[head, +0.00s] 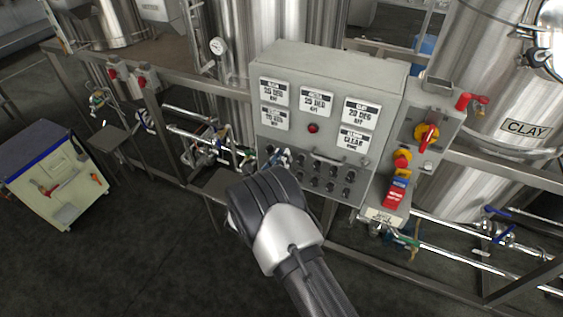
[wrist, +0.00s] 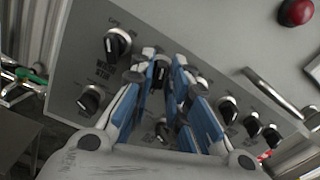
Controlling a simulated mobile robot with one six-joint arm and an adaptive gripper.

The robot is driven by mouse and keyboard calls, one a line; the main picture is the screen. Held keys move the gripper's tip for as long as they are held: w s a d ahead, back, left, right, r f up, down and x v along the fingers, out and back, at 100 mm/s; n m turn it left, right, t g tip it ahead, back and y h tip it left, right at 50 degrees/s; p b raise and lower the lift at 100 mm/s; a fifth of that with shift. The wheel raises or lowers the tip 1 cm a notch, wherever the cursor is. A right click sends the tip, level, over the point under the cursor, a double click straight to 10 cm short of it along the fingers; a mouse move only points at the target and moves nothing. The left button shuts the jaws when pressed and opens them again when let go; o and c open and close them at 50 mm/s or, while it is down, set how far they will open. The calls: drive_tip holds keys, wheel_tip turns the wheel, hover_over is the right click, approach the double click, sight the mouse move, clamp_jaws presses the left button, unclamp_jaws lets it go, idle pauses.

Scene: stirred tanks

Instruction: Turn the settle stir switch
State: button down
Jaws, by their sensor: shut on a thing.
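The grey control panel (head: 330,90) fills the middle of the head view, with rows of black rotary switches on its lower part. My gripper (head: 279,158) is at the lower left of this panel, and its fingers are mostly hidden behind my wrist. In the wrist view my gripper (wrist: 164,68) has its blue-padded fingers on either side of a black switch knob (wrist: 159,76) and is shut on it. Another knob (wrist: 117,43) is to the left, with a label ending in what looks like "STIR". The label of the held knob is hidden or too small to read.
More knobs (wrist: 228,110) lie close to the right of my fingers. A metal handle (wrist: 272,92) and a red button (wrist: 296,11) are on the panel too. A red-and-yellow switch box (head: 425,135) stands right of the panel. A cart (head: 55,175) stands left on open floor.

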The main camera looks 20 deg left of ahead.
drive_tip(key=shift+m+b, duration=3.9)
drive_tip(key=shift+m, duration=0.9)
drive_tip(key=c, duration=1.7)
unclamp_jaws()
drive_tip(key=s, duration=0.8)
drive_tip(key=s+a, duration=0.1)
drive_tip(key=s, duration=0.3)
